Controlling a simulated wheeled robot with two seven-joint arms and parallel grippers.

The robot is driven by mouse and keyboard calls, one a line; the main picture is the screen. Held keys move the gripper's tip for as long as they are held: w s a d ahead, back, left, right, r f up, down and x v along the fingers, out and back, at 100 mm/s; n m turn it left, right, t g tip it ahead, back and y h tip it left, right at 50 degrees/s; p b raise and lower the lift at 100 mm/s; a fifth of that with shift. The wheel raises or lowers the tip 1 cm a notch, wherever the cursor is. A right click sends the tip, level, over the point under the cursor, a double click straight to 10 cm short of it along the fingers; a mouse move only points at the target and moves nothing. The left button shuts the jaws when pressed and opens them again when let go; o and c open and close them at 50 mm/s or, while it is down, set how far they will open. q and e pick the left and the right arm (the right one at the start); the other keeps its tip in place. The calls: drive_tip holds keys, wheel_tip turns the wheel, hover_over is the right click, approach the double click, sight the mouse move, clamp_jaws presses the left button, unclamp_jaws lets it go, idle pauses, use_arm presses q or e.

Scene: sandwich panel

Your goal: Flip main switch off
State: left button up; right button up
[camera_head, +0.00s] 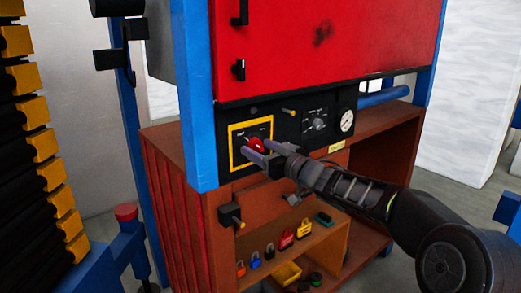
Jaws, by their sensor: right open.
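The main switch (257,144) is a red rotary knob on a black plate with a yellow frame (232,130), at the left end of the black control panel (285,108). My right gripper (254,150) comes in from the lower right. Its two grey fingers are spread apart, with the fingertips at the red knob and the knob seen between or just behind them. I cannot tell whether they touch it. The fingers hide the lower part of the knob and plate, so the handle's exact angle is unclear. My left gripper is not in view.
A gauge (347,121) and another dial (317,121) sit right of the switch. A red door (300,45) is above. A blue post (195,100) stands close left.

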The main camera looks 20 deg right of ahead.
drive_tip(key=v, duration=0.8)
drive_tip(key=shift+b, duration=0.4)
drive_tip(key=shift+w, duration=0.1)
drive_tip(key=a+f+m+g+h, duration=0.3)
drive_tip(key=f, duration=1.8)
drive_tip(key=s+a+f+m+g, duration=0.1)
drive_tip(key=s+a+f+g, duration=0.2)
drive_tip(key=f, duration=0.6)
drive_tip(key=s+a+f+m+g, duration=0.1)
drive_tip(key=s+a+f, duration=0.2)
drive_tip(key=s+f, duration=0.45)
drive_tip(key=s+a+f+g, duration=0.3)
drive_tip(key=s+f, duration=0.4)
drive_tip(key=s, duration=0.2)
drive_tip(key=s+a+f+m+g, duration=0.1)
drive_tip(key=s+a+f+g, duration=0.2)
drive_tip(key=s+f, duration=0.4)
drive_tip(key=s+a+f+g, duration=0.3)
drive_tip(key=s+f, duration=0.4)
drive_tip(key=s, duration=0.5)
drive_tip(key=shift+s+a+f, duration=0.25)
drive_tip(key=shift+a+f, duration=0.1)
drive_tip(key=shift+f, duration=0.05)
